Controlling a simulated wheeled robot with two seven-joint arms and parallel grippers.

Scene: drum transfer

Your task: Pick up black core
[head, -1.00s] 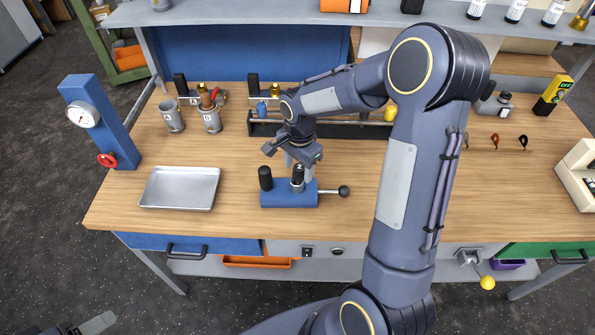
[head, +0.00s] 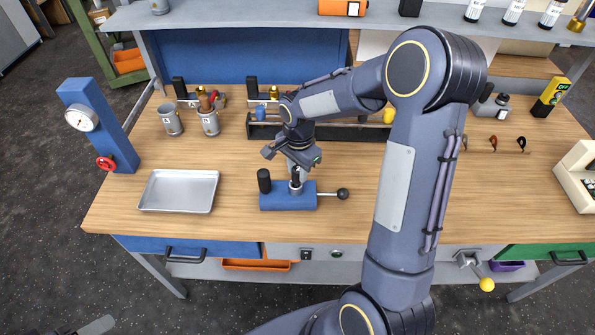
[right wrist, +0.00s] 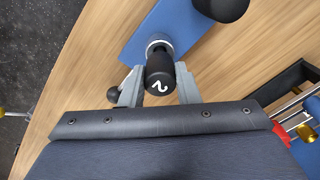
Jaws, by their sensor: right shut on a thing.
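The black core (right wrist: 160,72) is a short black cylinder with a white "2" on its end. It stands upright at a silver collar (right wrist: 158,44) on the blue fixture (head: 288,200). My right gripper (right wrist: 160,88) is shut on the core, one grey finger on each side. In the head view the core (head: 296,176) shows small and dark below the right gripper (head: 298,166), partly covered by it. I cannot tell whether the core's lower end is still inside the collar. Only a grey tip of my left gripper (head: 98,326) shows at the bottom left edge.
The fixture has a black post (head: 264,181) and a ball-ended lever (head: 342,194). An empty metal tray (head: 178,191) lies left of it. Two grey cups, one (head: 170,121) at far left, and a dark rack (head: 350,132) stand behind.

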